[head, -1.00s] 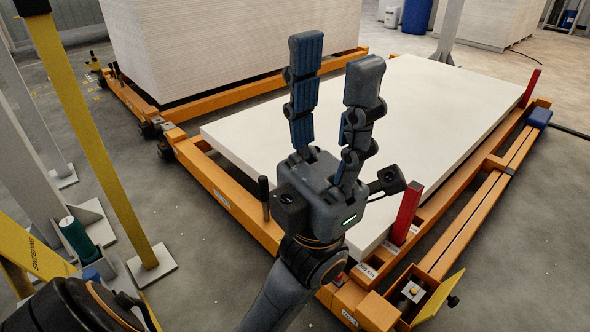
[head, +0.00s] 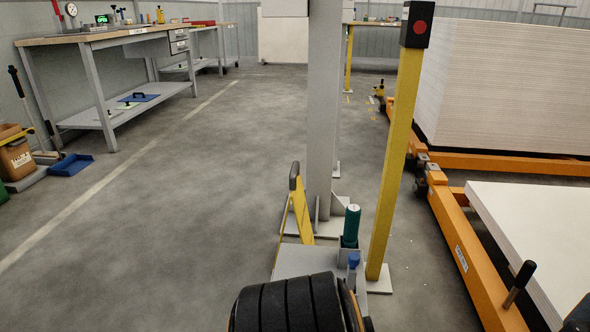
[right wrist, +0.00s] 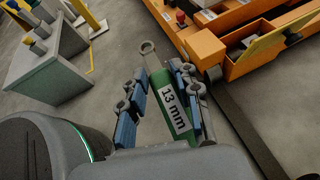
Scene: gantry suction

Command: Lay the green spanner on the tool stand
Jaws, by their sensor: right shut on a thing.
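The green spanner (right wrist: 168,105) has a white "13 mm" label and a grey ring end. In the right wrist view it lies between the blue-padded fingers of my right gripper (right wrist: 160,102), which is shut on it, ring end pointing away. A grey box-like stand (right wrist: 55,85) with small items on top is at the left of that view, apart from the spanner; I cannot tell for sure that it is the tool stand. The head view does not show the spanner. My left gripper is not in view.
In the head view a yellow post (head: 396,150) and a grey column (head: 320,110) stand near a green cylinder (head: 351,226). An orange frame (head: 467,255) with a white board (head: 520,225) is at right. Workbenches (head: 110,38) line the left; the floor between is clear.

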